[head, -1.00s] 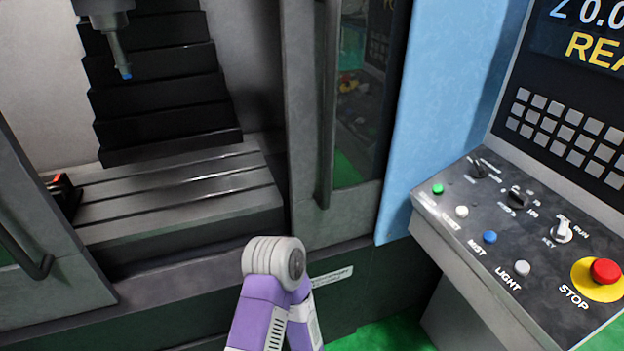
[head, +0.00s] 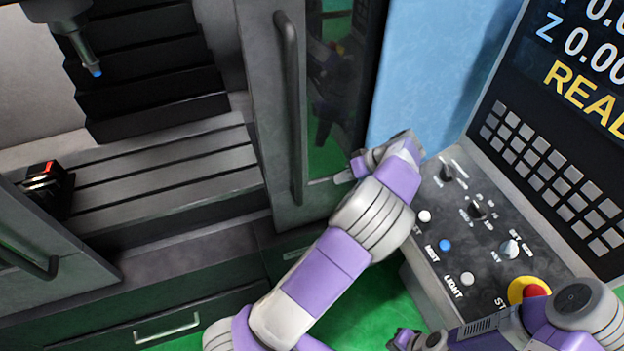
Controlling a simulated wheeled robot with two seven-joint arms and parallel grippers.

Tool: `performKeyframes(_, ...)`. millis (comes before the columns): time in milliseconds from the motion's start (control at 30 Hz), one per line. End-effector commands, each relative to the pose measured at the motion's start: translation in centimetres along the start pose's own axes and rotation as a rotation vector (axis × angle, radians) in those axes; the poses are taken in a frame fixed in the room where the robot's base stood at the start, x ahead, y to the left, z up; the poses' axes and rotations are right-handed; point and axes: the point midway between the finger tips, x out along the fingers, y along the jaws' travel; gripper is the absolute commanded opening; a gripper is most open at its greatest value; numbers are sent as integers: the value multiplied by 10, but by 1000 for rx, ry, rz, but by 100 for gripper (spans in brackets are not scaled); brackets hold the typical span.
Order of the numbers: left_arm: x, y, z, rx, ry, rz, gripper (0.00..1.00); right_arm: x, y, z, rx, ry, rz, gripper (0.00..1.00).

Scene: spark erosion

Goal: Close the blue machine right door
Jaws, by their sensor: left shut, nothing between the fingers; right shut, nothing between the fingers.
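The blue machine's right door (head: 262,120) is a grey panel with a dark vertical handle (head: 291,105) and a tall window. It stands to the right of a wide opening that shows the machine's inside. The left door (head: 40,235) is at the left edge. My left gripper (head: 350,172) is shut and empty at the lower part of the right door's window, to the right of the handle. I cannot tell whether it touches the door. My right gripper (head: 418,342) is low at the bottom edge, partly cut off, shut and empty.
The control panel (head: 432,195) with knobs, buttons and a red stop button (head: 537,291) juts out at the right, close to my arms. A blue wall panel (head: 425,70) stands behind. Inside are a slotted table (head: 160,185) and a spindle (head: 85,50).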

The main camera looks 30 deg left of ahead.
Motion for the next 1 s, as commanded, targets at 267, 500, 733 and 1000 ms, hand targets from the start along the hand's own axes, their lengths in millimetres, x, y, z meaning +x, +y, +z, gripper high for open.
performKeyframes(267,43,-1,0,-1,-1,-7,0,-1,0,0,0,-1,0,0)
performKeyframes(500,95,-2,0,-1,-2,-7,0,-4,-1,0,0,-1,0,0)
performKeyframes(733,106,-27,-3,-1,-1,-2,0,-10,-4,1,0,0,0,0)
performKeyframes(1000,111,-38,-3,0,0,-1,0,-12,-4,1,0,0,0,0)
